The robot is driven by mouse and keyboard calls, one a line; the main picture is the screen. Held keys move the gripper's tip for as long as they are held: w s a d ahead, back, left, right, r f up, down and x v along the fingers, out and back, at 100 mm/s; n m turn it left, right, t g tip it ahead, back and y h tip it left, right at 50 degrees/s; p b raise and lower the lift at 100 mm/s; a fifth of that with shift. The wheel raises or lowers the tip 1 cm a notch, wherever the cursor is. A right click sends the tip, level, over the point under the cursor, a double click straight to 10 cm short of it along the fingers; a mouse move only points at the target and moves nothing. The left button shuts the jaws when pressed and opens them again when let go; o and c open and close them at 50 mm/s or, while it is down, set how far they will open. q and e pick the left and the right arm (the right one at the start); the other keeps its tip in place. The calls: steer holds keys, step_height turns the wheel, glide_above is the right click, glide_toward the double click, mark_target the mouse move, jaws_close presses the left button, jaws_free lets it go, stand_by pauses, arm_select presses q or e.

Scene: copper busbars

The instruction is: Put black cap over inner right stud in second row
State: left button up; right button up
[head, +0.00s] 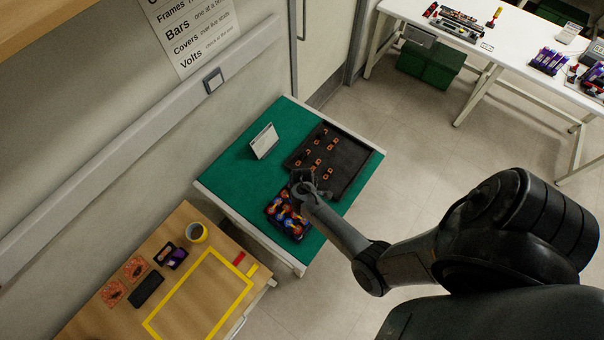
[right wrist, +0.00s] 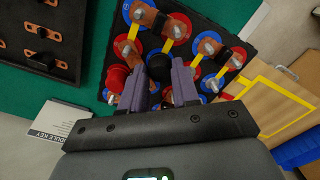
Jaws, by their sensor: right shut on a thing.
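A black cap (right wrist: 159,67) shows between the fingertips of my right gripper (right wrist: 168,84), which is shut on it. Beneath it is the black board (right wrist: 246,58), with red and blue discs, yellow strips, copper bars and silver studs. In the head view, my right gripper (head: 303,184) is over the back edge of this board on the green table. The cap is too small to make out there. The inner right stud of the second row cannot be told apart; the fingers and cap hide part of the board. My left gripper is in neither view.
A black tray (head: 351,164) with several copper bars lies behind the board on the green table (head: 222,191). A white card (head: 264,141) stands left of the tray. A wooden table (head: 190,300) with a mug (head: 196,233) is nearer.

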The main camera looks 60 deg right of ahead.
stand_by(0.3)
steer(key=o, duration=0.9)
steer(key=shift+f, duration=0.1)
step_height(320, 180, up, 4)
steer(key=p, duration=0.4)
steer(key=shift+f, duration=0.1)
steer(key=shift+r, duration=1.1)
